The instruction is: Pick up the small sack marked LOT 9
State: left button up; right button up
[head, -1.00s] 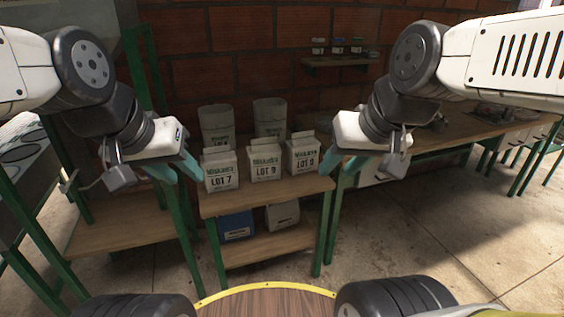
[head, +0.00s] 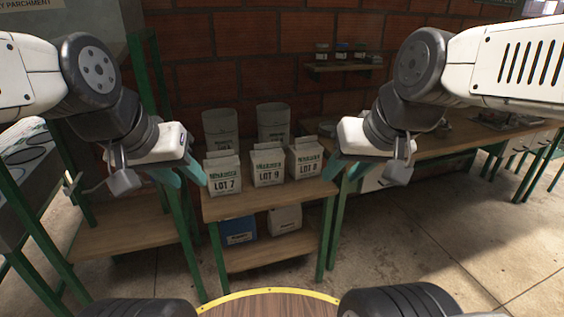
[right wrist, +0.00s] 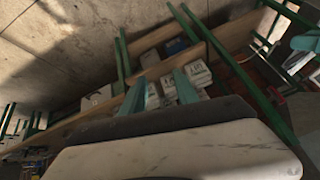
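The small white sack marked LOT 9 (head: 268,170) stands upright in the middle of a row of three on the wooden top of a green-legged stand. The LOT 7 sack (head: 224,178) is on its left and the LOT 8 sack (head: 306,162) on its right, both close beside it. My left gripper (head: 192,183) is open and empty, left of the LOT 7 sack. My right gripper (head: 335,176) is right of the LOT 8 sack. In the right wrist view its teal fingers (right wrist: 160,82) are apart and empty, with the white sacks (right wrist: 197,75) beyond them.
Two larger pale sacks (head: 220,130) stand behind the row. A blue box (head: 239,229) and a pale one (head: 285,219) sit on the lower shelf. A workbench (head: 440,142) stands at the right, and a small wall shelf (head: 343,67) above. Floor (head: 430,240) is clear at right.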

aim_at(267, 160)
jog(key=i+j+z, duration=0.15)
jog(key=i+j, duration=1.05)
jog(key=i, duration=0.05)
